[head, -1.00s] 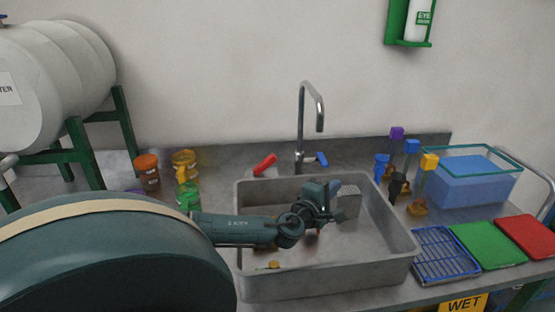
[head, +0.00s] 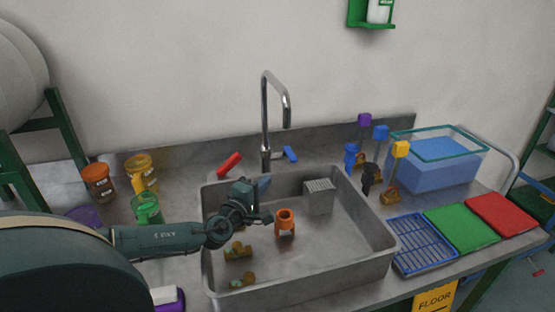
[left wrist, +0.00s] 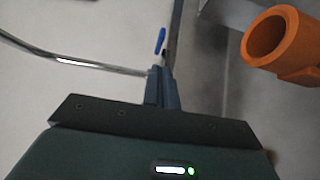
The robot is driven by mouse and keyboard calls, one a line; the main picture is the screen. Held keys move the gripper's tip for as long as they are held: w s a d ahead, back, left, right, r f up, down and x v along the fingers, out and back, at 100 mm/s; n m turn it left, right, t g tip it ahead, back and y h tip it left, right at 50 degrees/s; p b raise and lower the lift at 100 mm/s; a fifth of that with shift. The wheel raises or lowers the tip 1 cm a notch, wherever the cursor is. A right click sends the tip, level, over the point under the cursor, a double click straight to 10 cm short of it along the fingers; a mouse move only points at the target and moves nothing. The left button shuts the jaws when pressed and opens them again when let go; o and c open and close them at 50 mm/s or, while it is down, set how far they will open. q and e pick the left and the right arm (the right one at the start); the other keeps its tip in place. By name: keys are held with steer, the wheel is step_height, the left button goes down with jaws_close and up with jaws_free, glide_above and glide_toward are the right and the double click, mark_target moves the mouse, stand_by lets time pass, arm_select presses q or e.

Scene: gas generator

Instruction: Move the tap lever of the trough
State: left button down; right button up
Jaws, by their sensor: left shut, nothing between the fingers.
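The trough (head: 388,262) is a grey metal basin set in the counter. Its tall curved tap (head: 265,115) stands behind it, with a blue lever (head: 289,154) at the right of its base. My left gripper (head: 264,184) is over the left back part of the basin, below the tap, apart from the lever. In the left wrist view, the left gripper's fingers (left wrist: 162,88) are together and empty. The blue lever (left wrist: 160,40) shows just beyond their tips there, and the tap's curved pipe (left wrist: 70,60) is at left. My right gripper is not seen.
A red handle-like piece (head: 229,164) lies left of the tap. In the basin are an orange fitting (head: 285,222), a grey block (head: 319,196) and brass fittings (head: 238,251). Jars (head: 99,182) stand at left. Colour-topped brushes (head: 400,150) and a blue tub (head: 435,165) are at right.

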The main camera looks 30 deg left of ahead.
mark_target(288, 157)
arm_select(q)
steer(key=w, duration=0.3)
steer(key=w+a, duration=0.1)
steer(key=w, duration=0.3)
steer(key=w+b, duration=0.1)
steer(key=w, duration=0.2)
steer(key=shift+w+a, duration=0.2)
steer(key=shift+w, duration=0.05)
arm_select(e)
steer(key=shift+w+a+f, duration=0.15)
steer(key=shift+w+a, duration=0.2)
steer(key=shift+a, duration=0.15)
arm_select(q)
steer(key=shift+f, duration=0.1)
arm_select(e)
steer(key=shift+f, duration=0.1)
